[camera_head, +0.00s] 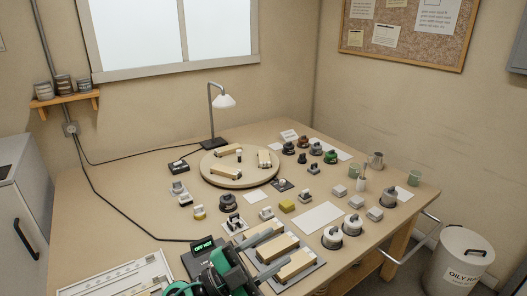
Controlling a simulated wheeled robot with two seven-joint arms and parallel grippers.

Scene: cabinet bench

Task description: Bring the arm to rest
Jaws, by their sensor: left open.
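My left arm comes in at the bottom of the head view, with green and black links. My left gripper (268,252) is open, its grey fingers pointing up and to the right. It shows over or just in front of a grey tray (318,264) with pale wooden blocks (297,265). I see nothing held between the fingers, though part of the tray is hidden behind them. My right gripper is not in view.
A black box with a green display (203,246) stands close beside my left arm. A white tray (119,277) lies at the bottom left. A round wooden turntable (239,180), a lamp (223,101) and several small parts occupy the bench (110,215). The bench's left side is mostly clear.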

